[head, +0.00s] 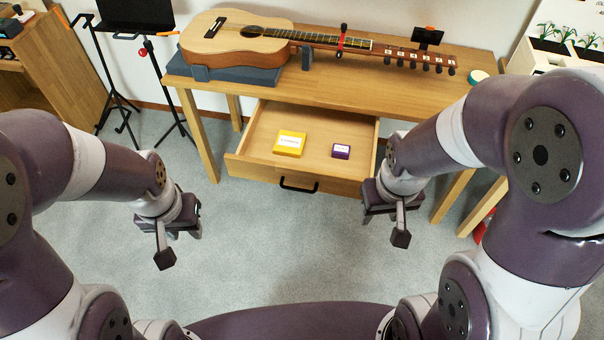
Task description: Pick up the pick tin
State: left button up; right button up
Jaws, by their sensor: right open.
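A small purple tin (341,151) with a white label lies in the open drawer (258,146) of the wooden table, right of centre. Its label is too small to read; I take it for the pick tin. A larger yellow box (289,144) with a white label lies to its left in the same drawer. My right gripper (383,228) is open and empty, in front of the drawer's right end and apart from the tin. My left gripper (181,245) looks open and empty, above the floor left of the drawer.
A guitar (240,41) lies on the table top (350,90), its body on a dark support. The drawer's front has a black handle (299,186). A music stand (140,50) stands at the left. The grey floor (285,245) between my grippers is clear.

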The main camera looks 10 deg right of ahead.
aim_at(340, 151)
jog(key=i+l, duration=0.15)
jog(key=l, duration=0.2)
jog(key=i+l, duration=0.2)
jog(key=l, duration=0.15)
jog(key=i+l, duration=0.15)
jog(key=l, duration=0.15)
jog(key=i+l+u, duration=0.1)
jog(key=l, duration=0.25)
jog(key=i+l, duration=0.2)
jog(key=l, duration=0.15)
jog(key=i+l, duration=0.15)
jog(key=l, duration=0.2)
jog(key=i+l, duration=0.15)
jog(key=l, duration=0.2)
